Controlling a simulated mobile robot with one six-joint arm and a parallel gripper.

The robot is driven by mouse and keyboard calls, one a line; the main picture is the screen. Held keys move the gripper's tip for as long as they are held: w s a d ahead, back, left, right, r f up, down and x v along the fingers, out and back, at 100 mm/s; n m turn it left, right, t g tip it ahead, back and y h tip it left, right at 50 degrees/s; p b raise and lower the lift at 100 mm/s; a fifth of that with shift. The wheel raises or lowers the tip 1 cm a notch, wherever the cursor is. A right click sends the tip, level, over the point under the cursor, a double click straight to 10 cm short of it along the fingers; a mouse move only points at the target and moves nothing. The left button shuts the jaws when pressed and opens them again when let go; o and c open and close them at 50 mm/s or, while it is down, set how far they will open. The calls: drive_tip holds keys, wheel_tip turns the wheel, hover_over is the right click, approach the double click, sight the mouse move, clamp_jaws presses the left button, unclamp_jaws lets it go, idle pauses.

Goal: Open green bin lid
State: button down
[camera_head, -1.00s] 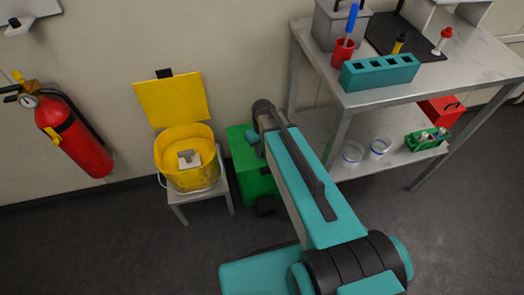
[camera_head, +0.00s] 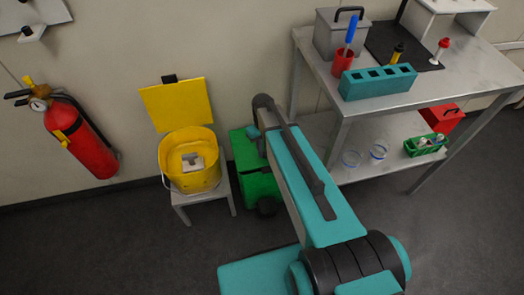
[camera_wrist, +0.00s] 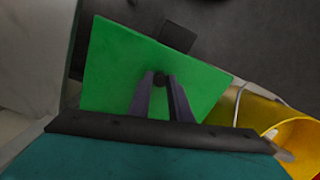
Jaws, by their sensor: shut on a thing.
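The green bin (camera_head: 260,187) stands on the floor between the small stool and the metal table, partly hidden by my arm. In the wrist view its green lid (camera_wrist: 115,70) fills the middle as a flat panel. In the head view my gripper's fingers are hidden. I cannot tell how far the lid is raised.
A yellow bucket (camera_head: 204,181) with its yellow lid up stands on the stool (camera_head: 182,210) left of the green bin. A red fire extinguisher (camera_head: 84,142) hangs on the wall. The metal table (camera_head: 440,80) is close on the right. Floor in front is clear.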

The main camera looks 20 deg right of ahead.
drive_tip(key=shift+w+r+g+p, duration=0.3)
drive_tip(key=shift+w+r+p, duration=0.05)
drive_tip(key=shift+r+p, duration=0.25)
drive_tip(key=shift+w+r+g+p, duration=0.3)
drive_tip(key=shift+r+p, duration=0.2)
drive_tip(key=shift+r, duration=0.05)
drive_tip(key=w+r+g+p, duration=0.1)
drive_tip(key=r+p, duration=0.1)
drive_tip(key=p, duration=0.1)
drive_tip(key=shift+w+r+g, duration=0.3)
drive_tip(key=shift+w+g, duration=0.05)
drive_tip(key=shift+g, duration=0.05)
drive_tip(key=shift+w+r+g+p, duration=0.85)
drive_tip(key=shift+r+p, duration=0.15)
drive_tip(key=shift+p, duration=0.25)
drive_tip(key=shift+d, duration=0.1)
